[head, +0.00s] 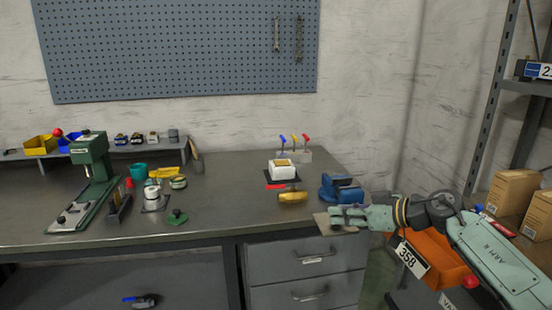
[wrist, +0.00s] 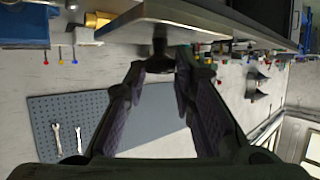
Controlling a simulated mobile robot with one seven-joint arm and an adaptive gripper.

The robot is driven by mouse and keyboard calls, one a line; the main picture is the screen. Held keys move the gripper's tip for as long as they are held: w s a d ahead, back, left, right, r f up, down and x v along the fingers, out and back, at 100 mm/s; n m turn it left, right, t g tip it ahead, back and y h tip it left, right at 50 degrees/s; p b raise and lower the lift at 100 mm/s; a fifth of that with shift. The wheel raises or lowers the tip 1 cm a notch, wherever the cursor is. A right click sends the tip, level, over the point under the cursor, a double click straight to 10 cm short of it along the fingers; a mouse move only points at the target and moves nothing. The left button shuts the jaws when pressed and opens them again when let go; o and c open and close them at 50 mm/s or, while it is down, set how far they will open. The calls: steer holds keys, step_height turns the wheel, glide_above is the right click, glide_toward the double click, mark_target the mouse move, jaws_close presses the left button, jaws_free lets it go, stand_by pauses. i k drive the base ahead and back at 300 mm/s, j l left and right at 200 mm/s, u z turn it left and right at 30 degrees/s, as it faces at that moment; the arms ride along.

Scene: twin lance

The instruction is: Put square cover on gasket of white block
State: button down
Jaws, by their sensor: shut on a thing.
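The white block (head: 283,171) stands on a dark base near the right end of the bench. A tan patch on its top (head: 283,161) seems to be the gasket, too small to tell clearly. My gripper (head: 340,216) is off the bench's front right edge, in front of and to the right of the block. It is shut on the knob (wrist: 160,47) of the square cover, a flat grey-brown plate (head: 322,220). The cover also shows large in the wrist view (wrist: 205,17).
A yellow part (head: 293,197) lies in front of the block and a blue vise (head: 342,188) stands right of it. A rack with coloured levers (head: 295,155) is behind. A green knobbed disc (head: 177,217) lies left. An orange bin (head: 435,262) is beneath my arm.

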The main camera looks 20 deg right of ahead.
mark_target(282, 163)
steer(key=i, duration=1.1)
steer(key=i+l, duration=0.2)
steer(key=i, duration=0.2)
steer(key=i+l+u, duration=0.15)
steer(key=i+l, duration=0.1)
steer(key=i, duration=0.1)
